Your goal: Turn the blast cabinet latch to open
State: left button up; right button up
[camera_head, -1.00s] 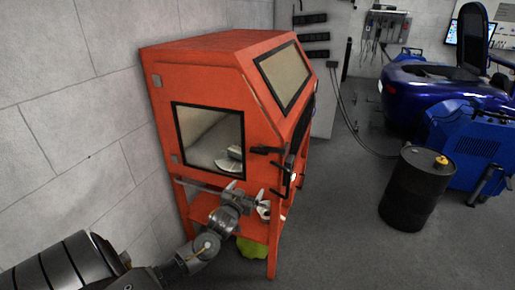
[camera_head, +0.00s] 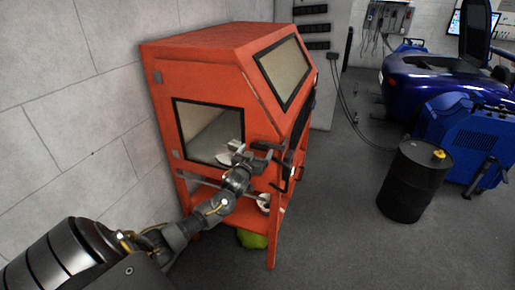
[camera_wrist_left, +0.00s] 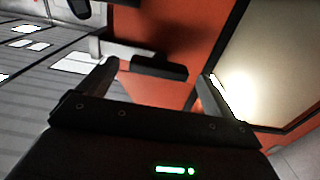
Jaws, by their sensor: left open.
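The orange blast cabinet (camera_head: 205,75) stands against the wall at the middle left, with a dark-framed window in its near side. A black latch (camera_wrist_left: 158,67) shows in the left wrist view against orange metal. It appears between the fingertips of my left gripper (camera_wrist_left: 160,72), with gaps to both fingers; I cannot tell the depth gap. In the head view, the open left gripper (camera_head: 252,155) is at the near side's right edge and partly hides the upper latch. A lower black latch (camera_head: 278,187) sits below it. My right gripper is out of view.
A black drum (camera_head: 412,185) stands on the floor at right, beside a blue machine (camera_head: 465,140) and a blue car (camera_head: 425,82). A green item (camera_head: 252,240) lies under the cabinet. The floor in front right of the cabinet is clear.

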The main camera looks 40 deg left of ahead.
pick_arm(q)
jog(key=shift+x, duration=0.85)
jog(key=shift+c, duration=1.2)
jog(key=c, duration=0.7)
jog(key=shift+c, duration=0.2)
